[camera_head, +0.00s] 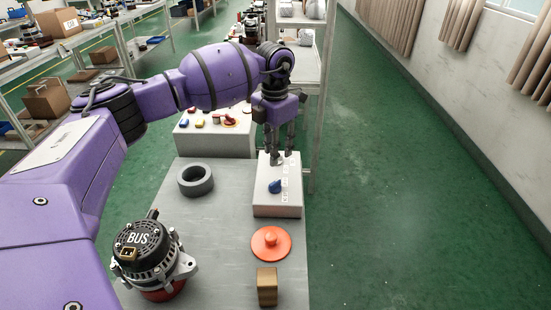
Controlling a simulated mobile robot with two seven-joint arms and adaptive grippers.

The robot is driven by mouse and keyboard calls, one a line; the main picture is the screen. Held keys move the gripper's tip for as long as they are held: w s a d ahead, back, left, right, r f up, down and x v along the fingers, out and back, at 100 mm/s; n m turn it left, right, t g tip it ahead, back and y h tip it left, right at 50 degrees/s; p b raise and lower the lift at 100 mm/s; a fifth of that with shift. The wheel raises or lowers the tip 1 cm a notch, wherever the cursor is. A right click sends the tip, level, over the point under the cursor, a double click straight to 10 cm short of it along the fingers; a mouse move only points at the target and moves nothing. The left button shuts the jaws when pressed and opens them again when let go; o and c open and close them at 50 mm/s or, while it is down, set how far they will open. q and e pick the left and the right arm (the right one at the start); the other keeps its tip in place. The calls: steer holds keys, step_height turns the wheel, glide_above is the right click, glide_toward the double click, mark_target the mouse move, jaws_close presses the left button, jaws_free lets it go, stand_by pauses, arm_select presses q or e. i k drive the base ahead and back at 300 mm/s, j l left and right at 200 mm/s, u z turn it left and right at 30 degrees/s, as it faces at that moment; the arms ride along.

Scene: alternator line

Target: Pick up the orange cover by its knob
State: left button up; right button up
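The orange cover (258,251) is a flat round disc with a raised knob in its middle. It lies on the grey table (225,225) near the table's right edge, and nothing covers it. My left gripper (281,153) points down over the far end of a white box, well beyond the cover and apart from it. Its fingers look spread, with no orange thing between them. Whether the fingertips touch the box is unclear. My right gripper is not in view.
The white box (288,206) carries a blue knob (275,186) and stands behind the cover. A dark grey ring (184,186), an alternator marked BUS (143,237) and a tan block (267,287) are on the table. The green floor at right is clear.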

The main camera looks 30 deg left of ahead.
mark_target(270, 243)
steer(key=k, duration=1)
